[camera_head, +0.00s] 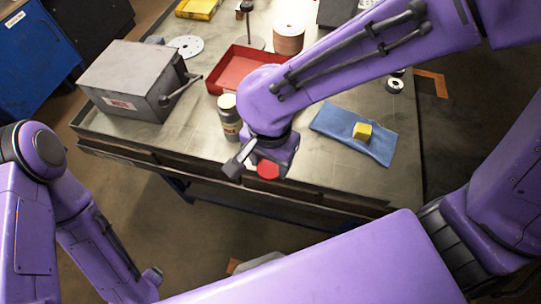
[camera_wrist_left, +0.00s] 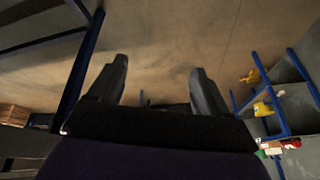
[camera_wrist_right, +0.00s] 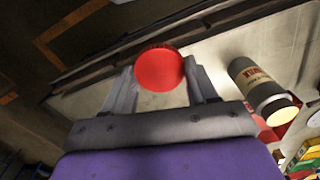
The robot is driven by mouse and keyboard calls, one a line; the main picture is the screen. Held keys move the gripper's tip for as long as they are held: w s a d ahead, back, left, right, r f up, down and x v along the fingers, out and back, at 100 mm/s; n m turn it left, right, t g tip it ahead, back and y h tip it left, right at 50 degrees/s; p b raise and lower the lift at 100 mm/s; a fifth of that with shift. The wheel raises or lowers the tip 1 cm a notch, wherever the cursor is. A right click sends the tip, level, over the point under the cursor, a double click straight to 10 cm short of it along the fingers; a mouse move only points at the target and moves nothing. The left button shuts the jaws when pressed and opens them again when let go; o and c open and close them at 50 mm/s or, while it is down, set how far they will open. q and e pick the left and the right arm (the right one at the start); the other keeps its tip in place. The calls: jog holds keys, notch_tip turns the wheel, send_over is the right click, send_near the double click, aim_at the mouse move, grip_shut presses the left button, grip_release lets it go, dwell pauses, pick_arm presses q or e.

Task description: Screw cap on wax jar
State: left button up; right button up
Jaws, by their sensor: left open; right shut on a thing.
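A red round cap (camera_head: 268,170) is held between the fingers of my right gripper (camera_head: 254,164), over the front edge of the workbench. In the right wrist view the cap (camera_wrist_right: 159,68) sits at the fingertips with its round face showing. The wax jar (camera_head: 229,122) is a grey labelled cylinder with a pale cream top, standing upright on the bench just left of my right gripper. It also shows in the right wrist view (camera_wrist_right: 254,86), apart from the cap. My left gripper (camera_wrist_left: 158,68) is open and empty, facing the floor away from the bench.
A grey metal box (camera_head: 135,80) with a lever stands on the bench at left. A red tray (camera_head: 212,84) lies behind the jar. A blue cloth (camera_head: 335,122) with a yellow block (camera_head: 362,131) lies at right. Discs (camera_head: 186,46) are at the back. Bench space in front of the box is clear.

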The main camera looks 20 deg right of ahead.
jog(key=w+d+f+n+b, duration=0.1)
jog(key=w+d+f+n, duration=0.1)
jog(key=w, duration=0.3)
jog(key=w+d+f+n+b, duration=0.2)
jog(key=w+d+f+n, duration=0.1)
jog(key=w+d+n, duration=0.1)
jog(key=w+d+f+n+b, duration=0.2)
jog(key=w+d+f+n, duration=0.1)
jog(key=w, duration=0.4)
jog(key=shift+d+f, duration=0.15)
jog(key=shift+d, duration=0.45)
jog(key=shift+a, duration=0.15)
